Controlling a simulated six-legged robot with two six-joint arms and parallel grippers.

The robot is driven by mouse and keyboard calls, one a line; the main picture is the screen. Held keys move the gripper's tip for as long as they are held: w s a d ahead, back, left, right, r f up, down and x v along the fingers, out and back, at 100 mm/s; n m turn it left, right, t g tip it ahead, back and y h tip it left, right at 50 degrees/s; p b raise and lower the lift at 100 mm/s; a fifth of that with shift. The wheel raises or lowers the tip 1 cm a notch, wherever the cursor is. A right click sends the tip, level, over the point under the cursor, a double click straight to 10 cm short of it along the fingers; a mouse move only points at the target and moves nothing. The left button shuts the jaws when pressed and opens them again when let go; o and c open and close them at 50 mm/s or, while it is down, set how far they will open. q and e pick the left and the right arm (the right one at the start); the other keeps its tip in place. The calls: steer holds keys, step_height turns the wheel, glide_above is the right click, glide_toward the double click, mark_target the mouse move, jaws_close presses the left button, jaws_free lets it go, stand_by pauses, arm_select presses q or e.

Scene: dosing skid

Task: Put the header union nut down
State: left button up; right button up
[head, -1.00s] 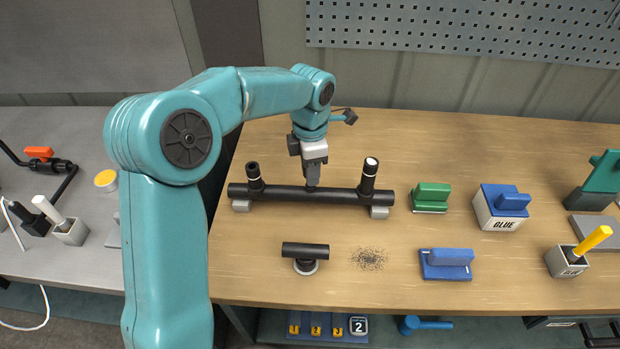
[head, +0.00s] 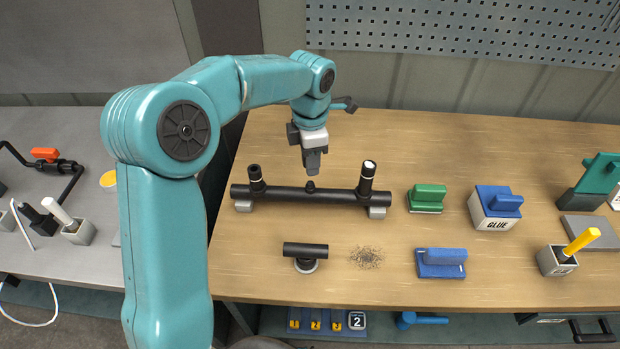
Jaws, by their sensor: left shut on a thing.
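My left gripper (head: 312,168) points down just above the middle of the black header pipe (head: 285,193). It is shut on the header union nut, which I cannot tell apart from the dark fingers. The header lies across two grey blocks. A short stub (head: 310,186) stands at its middle, just below the fingertips and apart from them. Taller upright stubs rise near the left end (head: 256,180) and the right end (head: 367,178). My right gripper is not in view.
A black tee piece (head: 305,250) and a patch of dark shavings (head: 366,257) lie in front of the header. Green (head: 428,197) and blue (head: 441,264) blocks, a glue box (head: 490,215) and a yellow-handled brush (head: 580,243) stand right. The wooden bench (head: 450,150) is clear behind.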

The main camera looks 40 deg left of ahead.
arm_select(q)
steer(key=shift+r, duration=0.1)
stand_by(0.4)
steer(key=shift+d+r, duration=0.15)
steer(key=shift+d, duration=0.1)
steer(key=s+d+f+m, duration=0.1)
steer(key=d+f+m, duration=0.2)
steer(key=m, duration=1.1)
steer(key=s+d+f+m, duration=0.2)
steer(key=d+f+m, duration=0.2)
steer(key=m, duration=0.9)
steer(key=d, duration=0.3)
steer(key=shift+d+m, duration=0.4)
steer(key=shift+d, duration=0.2)
